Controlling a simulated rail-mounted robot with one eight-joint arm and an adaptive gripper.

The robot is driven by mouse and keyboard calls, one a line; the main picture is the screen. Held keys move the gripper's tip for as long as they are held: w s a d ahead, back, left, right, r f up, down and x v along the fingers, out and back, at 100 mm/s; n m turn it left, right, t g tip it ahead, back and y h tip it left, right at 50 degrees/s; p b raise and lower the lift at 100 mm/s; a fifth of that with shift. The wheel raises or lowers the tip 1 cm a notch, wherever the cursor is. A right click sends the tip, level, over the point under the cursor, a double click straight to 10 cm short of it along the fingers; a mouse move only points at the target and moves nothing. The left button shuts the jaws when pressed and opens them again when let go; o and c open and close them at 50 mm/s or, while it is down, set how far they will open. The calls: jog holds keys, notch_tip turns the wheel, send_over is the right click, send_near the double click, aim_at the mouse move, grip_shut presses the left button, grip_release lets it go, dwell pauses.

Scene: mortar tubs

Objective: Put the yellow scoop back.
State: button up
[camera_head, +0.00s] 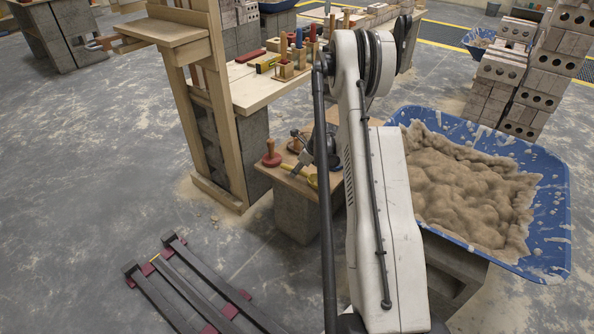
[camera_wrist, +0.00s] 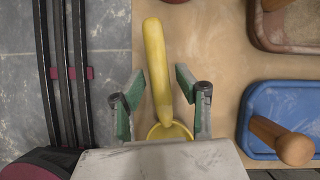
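The yellow scoop (camera_wrist: 156,60) lies on the light wooden top of a low stand (camera_wrist: 218,50). In the wrist view its handle points up the picture, and its bowl is partly hidden by my gripper's body. My gripper (camera_wrist: 160,84) is open, with one green-padded finger on each side of the scoop and a visible gap to the handle. In the head view a bit of the yellow scoop (camera_head: 313,181) shows beside my gripper (camera_head: 302,162), low over the stand; my arm hides much of it.
Dark rails (camera_head: 190,290) lie on the floor. A blue mortar tub (camera_head: 552,200) stands right of my arm.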

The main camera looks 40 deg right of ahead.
jog(key=shift+o, duration=0.8)
jog(key=v, duration=1.2)
